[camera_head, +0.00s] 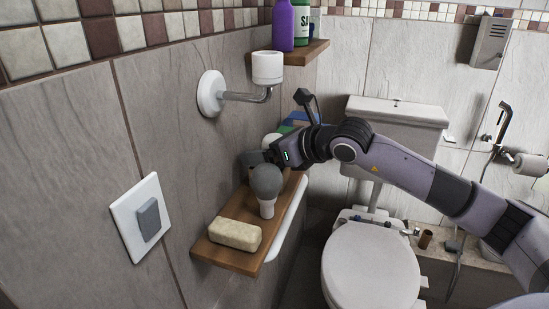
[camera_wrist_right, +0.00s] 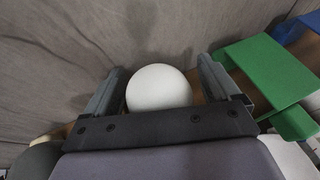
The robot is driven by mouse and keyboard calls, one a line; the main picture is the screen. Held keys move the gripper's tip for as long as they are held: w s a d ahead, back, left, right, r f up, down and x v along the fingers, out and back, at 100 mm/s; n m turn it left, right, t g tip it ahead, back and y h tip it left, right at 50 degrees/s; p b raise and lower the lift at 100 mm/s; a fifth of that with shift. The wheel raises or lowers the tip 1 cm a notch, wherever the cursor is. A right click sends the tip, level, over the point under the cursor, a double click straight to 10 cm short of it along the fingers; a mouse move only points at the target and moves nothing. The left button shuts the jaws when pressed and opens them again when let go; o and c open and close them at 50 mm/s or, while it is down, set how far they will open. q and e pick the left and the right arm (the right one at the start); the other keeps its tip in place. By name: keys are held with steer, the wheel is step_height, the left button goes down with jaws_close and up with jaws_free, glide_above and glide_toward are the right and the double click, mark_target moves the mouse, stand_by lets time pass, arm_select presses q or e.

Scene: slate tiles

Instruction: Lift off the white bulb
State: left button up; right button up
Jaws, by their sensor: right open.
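The white bulb (camera_wrist_right: 159,88) shows in the right wrist view as a round white globe between the two fingers of my right gripper (camera_head: 258,158). The fingers are open, one on each side of it; I cannot tell whether either touches it. In the head view the white bulb (camera_head: 271,139) is mostly hidden behind the gripper, on the wooden shelf (camera_head: 226,258). A grey bulb (camera_head: 266,181) with a white base stands on the shelf just in front of the gripper. My left gripper is out of view.
A beige soap bar (camera_head: 235,235) lies at the shelf's near end. Green (camera_wrist_right: 262,75) and blue things sit past the white bulb. A wall lamp holder (camera_head: 267,68) juts out above the shelf. A light switch (camera_head: 149,219) is on the left wall; a toilet (camera_head: 370,265) stands right.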

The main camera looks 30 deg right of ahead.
steer(key=c, duration=0.9)
steer(key=shift+s+d+r+b, duration=0.2)
steer(key=shift+r+b, duration=0.2)
steer(key=shift+r, duration=0.15)
step_height(320, 180, up, 6)
steer(key=shift+f, duration=0.15)
steer(key=s+d+b, duration=1.3)
steer(key=s+b, duration=0.1)
steer(key=shift+d+b, duration=0.2)
steer(key=shift+b, duration=0.1)
steer(key=shift+s, duration=0.1)
